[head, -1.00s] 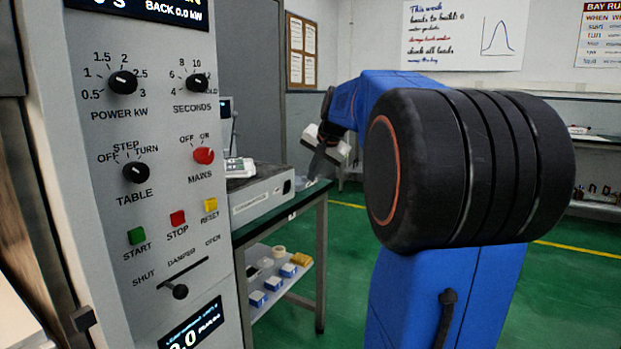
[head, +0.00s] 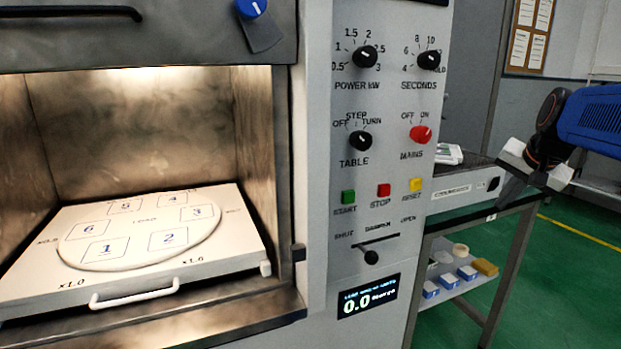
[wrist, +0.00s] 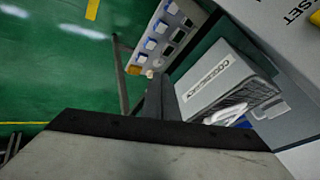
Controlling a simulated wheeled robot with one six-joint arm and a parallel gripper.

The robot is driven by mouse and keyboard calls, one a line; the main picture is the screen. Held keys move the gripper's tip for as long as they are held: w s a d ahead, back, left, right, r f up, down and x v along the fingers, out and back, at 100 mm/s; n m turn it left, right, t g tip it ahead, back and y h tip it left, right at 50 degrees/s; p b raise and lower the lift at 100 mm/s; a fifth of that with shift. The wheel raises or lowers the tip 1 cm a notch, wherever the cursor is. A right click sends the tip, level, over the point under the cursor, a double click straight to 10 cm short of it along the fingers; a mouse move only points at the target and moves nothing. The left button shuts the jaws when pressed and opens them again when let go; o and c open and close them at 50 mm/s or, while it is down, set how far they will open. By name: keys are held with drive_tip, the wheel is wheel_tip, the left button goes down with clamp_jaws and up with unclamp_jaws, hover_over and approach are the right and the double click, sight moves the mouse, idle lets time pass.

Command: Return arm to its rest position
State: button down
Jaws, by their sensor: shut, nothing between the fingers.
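My gripper (head: 519,186) is at the right of the head view, on the end of my blue arm, in front of the bench beside the microwave generator. Its dark fingers point down and to the left, and they are shut with nothing held. In the wrist view the closed dark finger (wrist: 154,100) stands up from the pale gripper body. The generator's control panel (head: 375,215) is to the left of the gripper, and the two are apart.
The chamber holds a white tray (head: 28,290) with a numbered turntable; its raised door (head: 180,28) is above. A bench (head: 470,216) carries a grey instrument box (head: 465,192), with small boxes on its lower shelf (head: 440,268). Green floor (head: 570,270) lies open at the right.

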drive_tip(key=s+a+f+n+g, duration=0.1)
drive_tip(key=s+a+f+n, duration=0.3)
drive_tip(key=s+a+f, duration=0.5)
drive_tip(key=s+a+f+n+y, duration=0.1)
drive_tip(key=s+a+f+n, duration=0.4)
drive_tip(key=s+a+f, duration=0.4)
drive_tip(key=s+f, duration=0.1)
drive_tip(key=s, duration=0.5)
drive_tip(key=shift+s+a+f+n+g, duration=0.2)
drive_tip(key=shift+n+g, duration=0.1)
drive_tip(key=shift+g, duration=0.1)
